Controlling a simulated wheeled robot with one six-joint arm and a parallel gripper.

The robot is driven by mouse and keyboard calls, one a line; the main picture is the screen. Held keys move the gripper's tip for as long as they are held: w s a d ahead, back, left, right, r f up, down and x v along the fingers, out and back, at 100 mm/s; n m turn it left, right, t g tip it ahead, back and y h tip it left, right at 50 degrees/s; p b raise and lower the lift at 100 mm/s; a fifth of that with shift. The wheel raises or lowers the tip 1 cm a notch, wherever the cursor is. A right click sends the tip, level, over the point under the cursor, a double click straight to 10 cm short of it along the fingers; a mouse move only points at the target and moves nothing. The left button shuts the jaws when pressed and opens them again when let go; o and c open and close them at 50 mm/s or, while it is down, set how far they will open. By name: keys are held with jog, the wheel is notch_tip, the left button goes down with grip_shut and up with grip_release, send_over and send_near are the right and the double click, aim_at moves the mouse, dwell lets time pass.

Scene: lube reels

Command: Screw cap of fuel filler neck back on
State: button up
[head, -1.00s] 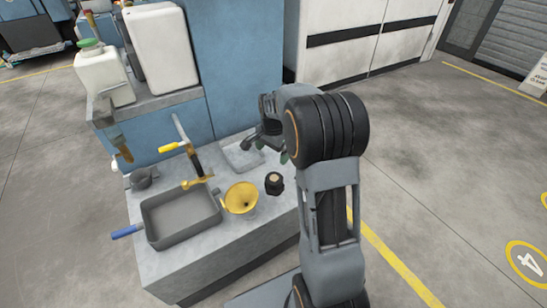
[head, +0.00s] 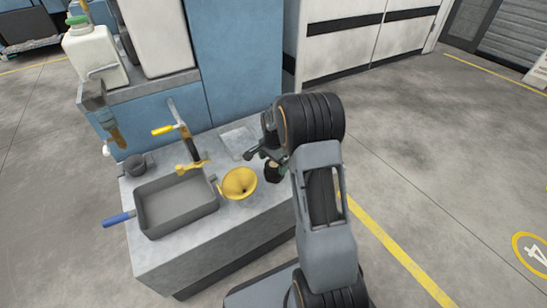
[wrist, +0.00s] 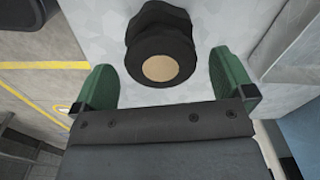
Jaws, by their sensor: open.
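A black, ridged round piece with a tan disc on its end (head: 272,174) stands on the grey bench top, right of the yellow funnel. It looks like the cap, but I cannot tell for sure. In the wrist view this black piece (wrist: 157,32) lies between and slightly beyond the green fingertips. My gripper (wrist: 162,62) is open and empty, with one finger on each side and clear gaps to both. In the head view my gripper (head: 284,160) is just above and beside the piece, partly hidden by my arm. I cannot clearly identify the filler neck.
The yellow funnel (head: 239,183) stands close left of the black piece. A grey tray (head: 178,205) with a blue handle, a yellow-handled tool (head: 190,166) and a small dark pot (head: 136,165) are farther left. A blue cabinet (head: 236,65) rises behind.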

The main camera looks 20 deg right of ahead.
jog(key=shift+f, duration=0.65)
jog(key=shift+c, duration=0.5)
jog(key=c, duration=0.9)
jog(key=shift+r+m+p, duration=0.1)
jog(key=shift+m+p, duration=0.25)
jog(key=shift+m, duration=0.85)
jog(key=shift+w+m, duration=0.1)
jog(key=shift+m, duration=1.3)
jog(key=shift+m+p, duration=0.7)
jog(key=shift+m, duration=0.5)
jog(key=shift+f, duration=0.2)
